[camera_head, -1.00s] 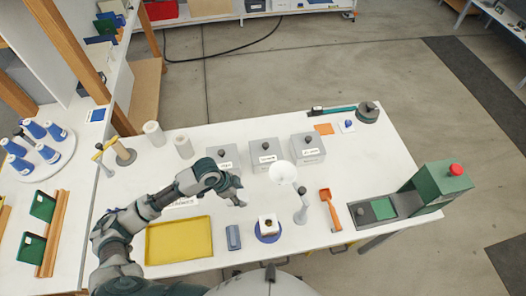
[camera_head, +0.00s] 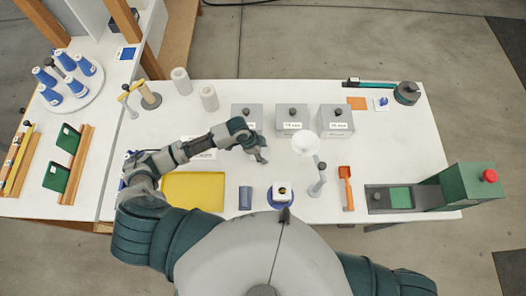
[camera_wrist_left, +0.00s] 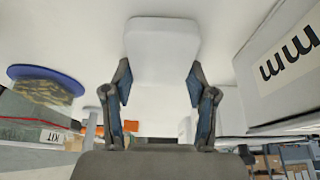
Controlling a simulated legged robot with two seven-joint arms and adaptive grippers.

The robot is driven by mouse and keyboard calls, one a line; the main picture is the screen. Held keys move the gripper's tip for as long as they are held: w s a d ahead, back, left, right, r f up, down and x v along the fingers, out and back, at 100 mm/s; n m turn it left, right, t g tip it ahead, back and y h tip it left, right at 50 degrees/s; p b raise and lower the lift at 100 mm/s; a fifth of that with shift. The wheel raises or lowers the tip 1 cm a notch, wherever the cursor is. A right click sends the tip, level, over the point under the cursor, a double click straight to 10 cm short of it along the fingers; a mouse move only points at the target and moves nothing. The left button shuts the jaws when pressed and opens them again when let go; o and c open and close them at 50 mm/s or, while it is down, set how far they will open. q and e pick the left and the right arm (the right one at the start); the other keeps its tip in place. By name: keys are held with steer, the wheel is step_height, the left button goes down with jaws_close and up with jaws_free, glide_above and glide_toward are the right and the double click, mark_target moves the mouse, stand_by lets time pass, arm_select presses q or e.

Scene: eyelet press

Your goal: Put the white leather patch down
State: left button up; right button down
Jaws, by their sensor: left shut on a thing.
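The white leather patch (camera_wrist_left: 163,48) is a pale rounded rectangle between and beyond the fingertips in the left wrist view. My left gripper (camera_wrist_left: 162,88) is shut on it, one finger at each side edge. In the head view my left gripper (camera_head: 261,158) is over the white table, in front of the grey boxes and behind the round blue base. The patch cannot be told from the white tabletop there. Whether it touches the table is unclear. My right gripper is out of view.
Grey labelled boxes (camera_head: 292,118) stand behind the gripper. A white round-topped stand (camera_head: 306,144) is to its right. A yellow tray (camera_head: 193,192), a blue-grey block (camera_head: 245,198) and a blue base (camera_head: 274,203) bearing a white piece lie nearer. A green press (camera_head: 466,187) stands far right.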

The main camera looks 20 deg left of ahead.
arm_select(q)
steer(key=shift+a+f, duration=0.1)
steer(key=shift+f, duration=0.25)
steer(key=o, duration=0.9)
steer(key=shift+s+f, duration=0.1)
steer(key=shift+s, duration=0.1)
steer(key=shift+w, duration=0.2)
